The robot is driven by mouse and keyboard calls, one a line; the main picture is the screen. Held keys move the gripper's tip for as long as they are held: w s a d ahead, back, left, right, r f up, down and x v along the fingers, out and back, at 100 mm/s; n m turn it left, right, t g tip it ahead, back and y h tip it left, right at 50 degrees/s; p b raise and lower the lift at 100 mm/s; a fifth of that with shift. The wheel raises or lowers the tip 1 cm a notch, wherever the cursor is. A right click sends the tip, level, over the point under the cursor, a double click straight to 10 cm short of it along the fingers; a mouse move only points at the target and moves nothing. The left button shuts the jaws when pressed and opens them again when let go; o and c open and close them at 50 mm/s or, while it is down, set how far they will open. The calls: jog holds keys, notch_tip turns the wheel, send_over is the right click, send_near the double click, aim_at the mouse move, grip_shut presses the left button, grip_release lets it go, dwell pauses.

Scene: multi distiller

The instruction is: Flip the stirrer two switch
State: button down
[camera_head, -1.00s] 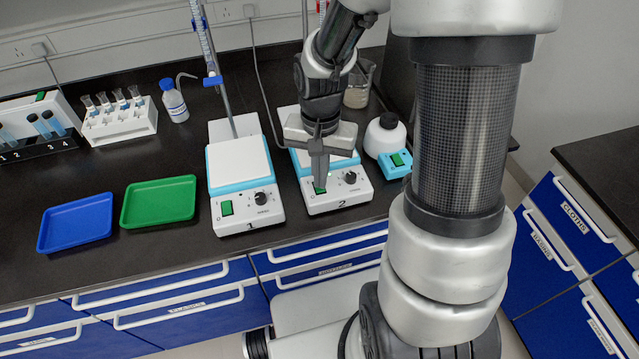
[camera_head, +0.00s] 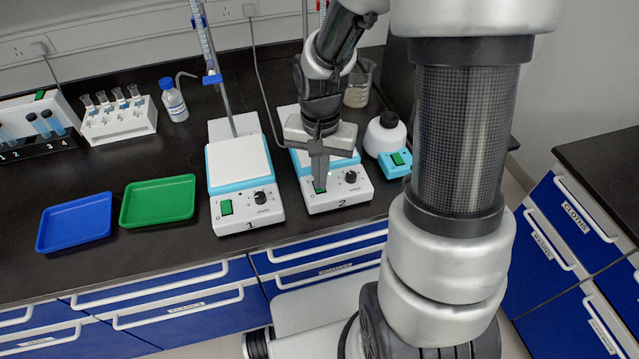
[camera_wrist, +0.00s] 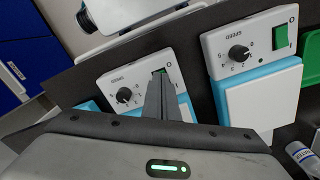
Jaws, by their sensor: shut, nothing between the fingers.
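Stirrer two (camera_head: 338,203) is a white and blue hotplate stirrer marked 2, with a black knob (camera_head: 351,177) on its front. Its green switch (camera_head: 317,188) is mostly hidden behind my fingertips. In the wrist view a bit of the green switch (camera_wrist: 160,71) shows just beyond the fingertips. My gripper (camera_head: 320,186) is shut and empty, pointing down at the switch, its tips at or very near it. I cannot tell for sure whether they touch. It also shows in the wrist view (camera_wrist: 160,78).
Stirrer one (camera_head: 247,222), with its own green switch (camera_head: 226,208), stands to the left. A small blue device with a green switch (camera_head: 397,160) stands right. A beaker (camera_head: 357,88) is behind. Green (camera_head: 158,222) and blue (camera_head: 74,248) trays lie further left.

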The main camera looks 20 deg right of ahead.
jog(key=shift+f+b, duration=0.35)
jog(key=shift+f, duration=0.1)
notch_tip(320, 180, up, 7)
jog(key=p, duration=0.5)
dwell(0.5)
jog(key=shift+r, duration=0.1)
jog(key=s+r+n+t+p, duration=0.1)
jog(key=s+r, duration=0.5)
jog(key=r, duration=0.6)
jog(key=s+r+n+t+p, duration=0.2)
jog(key=s+r+n+t, duration=0.2)
jog(key=r, duration=0.8)
jog(key=shift+s+n+t, duration=0.3)
jog(key=shift+s+n, duration=0.2)
jog(key=shift+s, duration=0.4)
